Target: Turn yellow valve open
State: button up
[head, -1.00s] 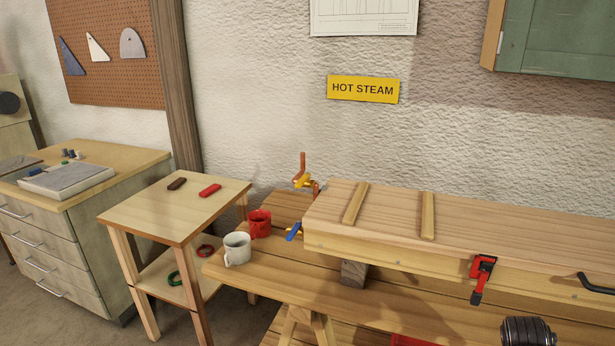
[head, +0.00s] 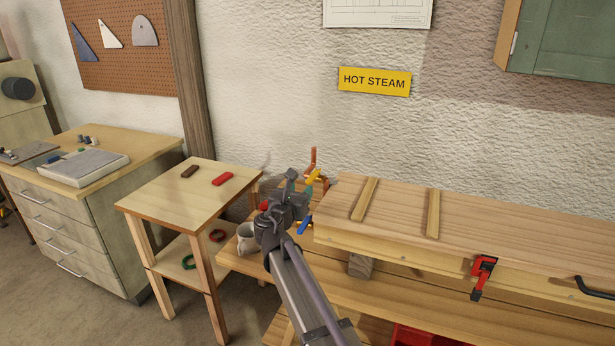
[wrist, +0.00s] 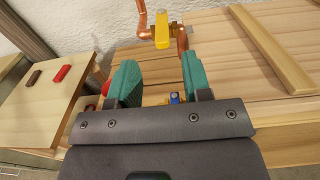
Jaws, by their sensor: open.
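The yellow valve handle (head: 314,176) sits on copper piping (head: 313,158) against the wall, at the left end of the long wooden box. In the wrist view the yellow handle (wrist: 162,31) stands upright in the picture, ahead of and between my fingertips. My gripper (head: 301,184) is open and empty, close in front of the valve. In the wrist view its two teal fingers (wrist: 160,75) are spread apart, not touching the handle.
The wooden box (head: 480,216) with two battens lies right of the valve. A white mug (head: 246,239) stands on the bench by my arm; the red mug (head: 265,207) is mostly hidden. A side table (head: 185,196) with two small blocks is at left.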

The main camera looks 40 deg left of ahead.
aim_at(312, 176)
jog(key=x, duration=0.9)
jog(key=shift+w, duration=0.15)
jog(key=shift+d, duration=0.1)
grip_shut()
